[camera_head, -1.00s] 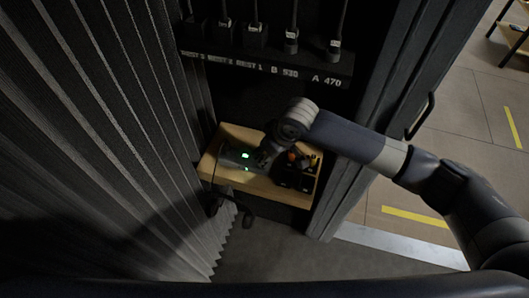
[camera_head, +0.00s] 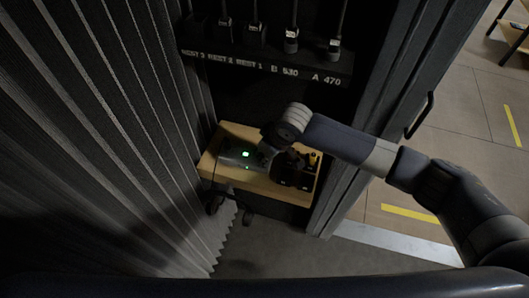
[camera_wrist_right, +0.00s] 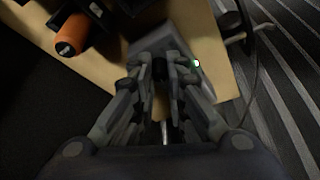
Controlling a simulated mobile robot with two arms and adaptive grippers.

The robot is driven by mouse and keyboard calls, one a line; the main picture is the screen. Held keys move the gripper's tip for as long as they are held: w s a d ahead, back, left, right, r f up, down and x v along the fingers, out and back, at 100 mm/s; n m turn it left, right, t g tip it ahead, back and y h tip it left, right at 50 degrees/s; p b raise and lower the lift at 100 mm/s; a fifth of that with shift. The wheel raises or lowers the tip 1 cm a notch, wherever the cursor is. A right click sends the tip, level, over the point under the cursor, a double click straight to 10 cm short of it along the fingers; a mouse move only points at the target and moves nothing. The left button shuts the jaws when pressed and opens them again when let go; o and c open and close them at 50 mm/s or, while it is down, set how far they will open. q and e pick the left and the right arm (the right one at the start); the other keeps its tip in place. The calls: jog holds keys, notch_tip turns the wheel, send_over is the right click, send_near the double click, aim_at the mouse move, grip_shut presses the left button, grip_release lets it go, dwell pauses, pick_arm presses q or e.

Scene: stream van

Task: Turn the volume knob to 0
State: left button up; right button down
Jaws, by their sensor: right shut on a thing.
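A grey device (camera_head: 234,158) with a lit green display sits on the small wooden shelf. In the right wrist view the grey device (camera_wrist_right: 183,43) shows under my fingers, with a green light at its right. My right gripper (camera_head: 266,158) reaches down to the device's right part. In the wrist view the right gripper (camera_wrist_right: 160,70) is shut on a small dark knob (camera_wrist_right: 160,68), mostly hidden between the fingertips. The knob's marking cannot be read. My left gripper is not in view.
The wooden shelf (camera_head: 262,188) also holds a dark holder (camera_head: 291,175) to the right of the device. An orange handle (camera_wrist_right: 71,33) shows there in the wrist view. A labelled rail (camera_head: 265,65) with hanging plugs is above. A pleated curtain (camera_head: 110,140) stands close on the left.

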jog(key=shift+n+g+y, duration=0.3)
jog(key=shift+n, duration=0.7)
jog(key=n, duration=0.2)
jog(key=shift+w+f+n+g+y, duration=0.1)
jog(key=shift+w+n+g+y, duration=0.05)
jog(key=shift+n+g+y, duration=0.2)
jog(key=n+g+b, duration=0.1)
jog(key=n+b, duration=0.1)
jog(key=n, duration=0.1)
jog(key=shift+w+n+g, duration=0.1)
jog(key=shift+n+g, duration=0.15)
jog(key=shift+n+g+b, duration=0.6)
jog(key=shift+n+b, duration=0.4)
jog(key=shift+n, duration=0.4)
jog(key=shift+d, duration=0.1)
jog(key=c, duration=1.6)
grip_release()
